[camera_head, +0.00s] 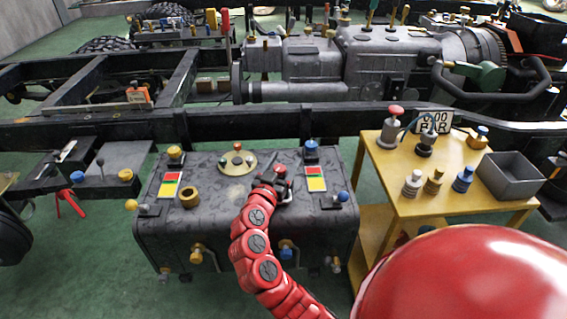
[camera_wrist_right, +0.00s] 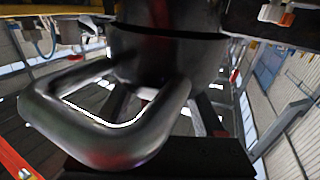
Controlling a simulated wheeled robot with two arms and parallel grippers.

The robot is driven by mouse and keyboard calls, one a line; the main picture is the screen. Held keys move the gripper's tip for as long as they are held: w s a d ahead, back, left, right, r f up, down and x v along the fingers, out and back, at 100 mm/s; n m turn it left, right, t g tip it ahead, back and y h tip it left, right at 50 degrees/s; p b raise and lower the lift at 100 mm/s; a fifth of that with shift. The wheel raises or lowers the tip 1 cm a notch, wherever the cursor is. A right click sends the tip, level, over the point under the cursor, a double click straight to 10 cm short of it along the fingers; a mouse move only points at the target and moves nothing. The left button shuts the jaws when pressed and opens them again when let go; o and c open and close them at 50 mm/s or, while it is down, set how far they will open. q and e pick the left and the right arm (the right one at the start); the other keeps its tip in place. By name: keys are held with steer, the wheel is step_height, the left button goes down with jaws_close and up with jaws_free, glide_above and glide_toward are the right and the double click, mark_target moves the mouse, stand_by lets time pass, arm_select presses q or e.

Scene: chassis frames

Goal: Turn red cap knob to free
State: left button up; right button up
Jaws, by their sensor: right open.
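A small red cap knob (camera_head: 281,170) shows on top of the dark tank (camera_head: 225,219), right at the tip of my right arm. My right gripper (camera_head: 274,183) is open, low over the tank top next to the red cap. Whether its fingers surround or touch the cap cannot be told, as the gripper is small and partly hides that spot. In the right wrist view, a dark rounded metal loop (camera_wrist_right: 115,143) and a dark cylinder (camera_wrist_right: 165,55) fill the middle; no red cap is clear there. My left gripper is not in view.
The tank also carries a round yellowish plate (camera_head: 237,163), a blue-capped knob (camera_head: 311,148) and a brass ring (camera_head: 189,197). A yellow table (camera_head: 415,207) at right holds several caps and a grey bin (camera_head: 511,177). A dark chassis rail (camera_head: 250,122) runs behind.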

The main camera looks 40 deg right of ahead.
jaws_close()
steer(key=shift+n+t+y, duration=0.4)
steer(key=shift+t, duration=0.1)
steer(key=shift+n+t, duration=0.3)
steer(key=shift+w+r+n+t+y+p, duration=0.1)
steer(key=shift+r+n+t+y+p, duration=0.1)
steer(key=shift+n+t+y+p, duration=0.55)
steer(key=n+t+y+p, duration=0.1)
steer(key=y+p, duration=0.1)
steer(key=n+t+y+p, duration=0.1)
steer(key=p, duration=0.2)
steer(key=a+n+t+y+p, duration=0.1)
steer(key=y+p, duration=0.1)
steer(key=shift+w+r+n+t+y+p, duration=0.1)
steer(key=shift+w+n+t+y+p, duration=0.15)
steer(key=shift+w+n+y+p, duration=0.1)
steer(key=shift+a+f+n+t+y+p, duration=0.3)
steer(key=shift+n+y+p, duration=0.2)
steer(key=shift+y+p, duration=0.3)
